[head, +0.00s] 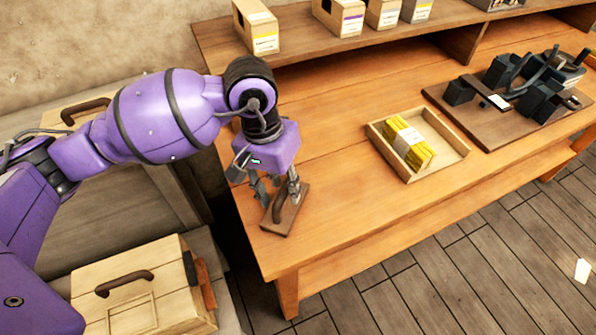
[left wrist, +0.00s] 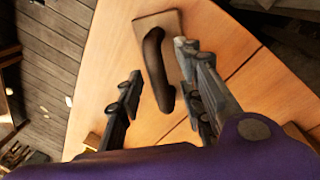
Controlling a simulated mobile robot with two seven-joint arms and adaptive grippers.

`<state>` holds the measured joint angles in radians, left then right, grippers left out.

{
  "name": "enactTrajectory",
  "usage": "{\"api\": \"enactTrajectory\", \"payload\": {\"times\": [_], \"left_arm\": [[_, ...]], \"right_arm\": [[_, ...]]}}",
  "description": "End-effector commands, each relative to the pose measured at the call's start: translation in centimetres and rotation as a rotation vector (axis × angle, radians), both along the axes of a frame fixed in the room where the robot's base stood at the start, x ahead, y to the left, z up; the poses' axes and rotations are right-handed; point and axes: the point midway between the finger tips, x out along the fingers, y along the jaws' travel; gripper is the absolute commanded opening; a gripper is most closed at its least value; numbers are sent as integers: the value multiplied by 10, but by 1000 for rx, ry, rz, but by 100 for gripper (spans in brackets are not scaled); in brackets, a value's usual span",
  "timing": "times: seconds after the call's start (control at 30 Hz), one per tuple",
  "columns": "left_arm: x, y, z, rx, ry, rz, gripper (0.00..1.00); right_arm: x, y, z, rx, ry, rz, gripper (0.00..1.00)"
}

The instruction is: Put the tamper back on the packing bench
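The tamper (head: 285,218) is a flat brown plate with a dark arched handle. It rests on the near left corner of the wooden packing bench (head: 340,215). In the left wrist view the tamper's handle (left wrist: 155,62) stands between the two fingers of my left gripper (left wrist: 157,62). The fingers are apart, with a visible gap to the handle on the left side; whether the right finger touches it I cannot tell. In the head view my left gripper (head: 275,190) points down over the tamper. My right gripper is not in view.
A shallow wooden tray (head: 455,158) with yellow-banded packs stands mid-bench. A board with dark press parts (head: 490,125) lies to its right. Cartons (head: 257,28) stand on the rear shelf. A handled wooden box (head: 130,290) is at lower left. The bench between tamper and tray is clear.

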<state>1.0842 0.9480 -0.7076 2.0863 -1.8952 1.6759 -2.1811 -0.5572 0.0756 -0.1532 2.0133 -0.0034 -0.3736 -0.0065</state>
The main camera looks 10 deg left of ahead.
Motion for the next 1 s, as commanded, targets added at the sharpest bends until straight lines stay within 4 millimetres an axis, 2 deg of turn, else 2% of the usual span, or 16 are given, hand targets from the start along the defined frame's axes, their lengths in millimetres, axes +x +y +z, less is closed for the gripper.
{"api": "enactTrajectory", "payload": {"times": [0.17, 0.4, 0.6, 0.77, 1.0], "left_arm": [[3, 4, 26, -1, -7, 1, 34], [4, 11, 79, -1, -6, 1, 34], [4, 15, 109, -1, -4, 1, 34], [4, 17, 119, 0, -1, 1, 34], [4, 17, 120, 0, -1, 0, 34]], "right_arm": [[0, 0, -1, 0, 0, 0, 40], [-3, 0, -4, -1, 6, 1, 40], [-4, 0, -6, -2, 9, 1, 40], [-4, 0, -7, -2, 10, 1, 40], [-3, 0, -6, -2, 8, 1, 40]]}}
